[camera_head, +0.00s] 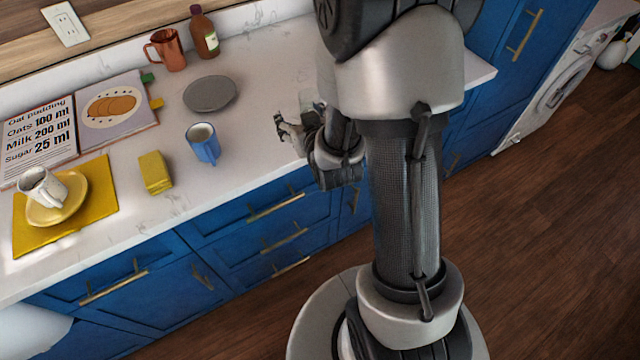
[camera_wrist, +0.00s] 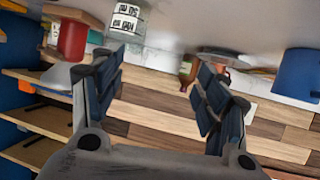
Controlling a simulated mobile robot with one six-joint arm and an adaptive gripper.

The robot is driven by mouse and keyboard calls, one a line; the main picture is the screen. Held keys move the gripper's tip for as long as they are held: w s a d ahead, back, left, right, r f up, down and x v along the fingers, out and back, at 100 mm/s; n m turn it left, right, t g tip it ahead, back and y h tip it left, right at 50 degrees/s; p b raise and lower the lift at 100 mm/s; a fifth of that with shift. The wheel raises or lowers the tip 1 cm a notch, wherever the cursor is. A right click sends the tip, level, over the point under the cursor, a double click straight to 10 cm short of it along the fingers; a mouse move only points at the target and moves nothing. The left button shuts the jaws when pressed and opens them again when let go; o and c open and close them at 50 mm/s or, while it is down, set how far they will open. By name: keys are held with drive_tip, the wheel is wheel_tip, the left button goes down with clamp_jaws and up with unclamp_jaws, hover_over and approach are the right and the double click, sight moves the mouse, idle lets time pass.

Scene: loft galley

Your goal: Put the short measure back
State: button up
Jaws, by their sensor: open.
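A clear measure (camera_wrist: 125,18) with black markings shows at the top of the wrist view, inverted in the picture. It is beyond my left finger, not between the fingers. In the head view my arm mostly hides that area. I cannot tell whether it is the short measure. My gripper (camera_wrist: 160,80) is open with nothing between its fingers. In the head view my gripper (camera_head: 283,130) is above the counter near its front edge, right of the blue mug (camera_head: 203,143). The blue mug also shows at the right of the wrist view (camera_wrist: 297,75).
The counter (camera_head: 250,110) holds a grey plate (camera_head: 210,94), copper jug (camera_head: 168,50), brown bottle (camera_head: 204,35), yellow block (camera_head: 155,173), open recipe book (camera_head: 112,110), and white cup (camera_head: 42,187) on a yellow saucer (camera_head: 62,212). A red object (camera_wrist: 72,38) stands near shelves (camera_wrist: 40,118).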

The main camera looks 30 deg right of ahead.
drive_tip(key=s+a+r+n+g+y, duration=0.1)
drive_tip(key=s+a+r+g, duration=0.45)
drive_tip(key=s+r, duration=0.45)
drive_tip(key=s+a+r+g, duration=0.1)
drive_tip(key=s+a+r, duration=0.1)
drive_tip(key=s, duration=0.6)
drive_tip(key=s+a+r+g+y, duration=0.1)
drive_tip(key=s+a+r+g, duration=0.1)
drive_tip(key=s, duration=0.7)
drive_tip(key=shift+s+n, duration=0.25)
drive_tip(key=shift+n, duration=0.05)
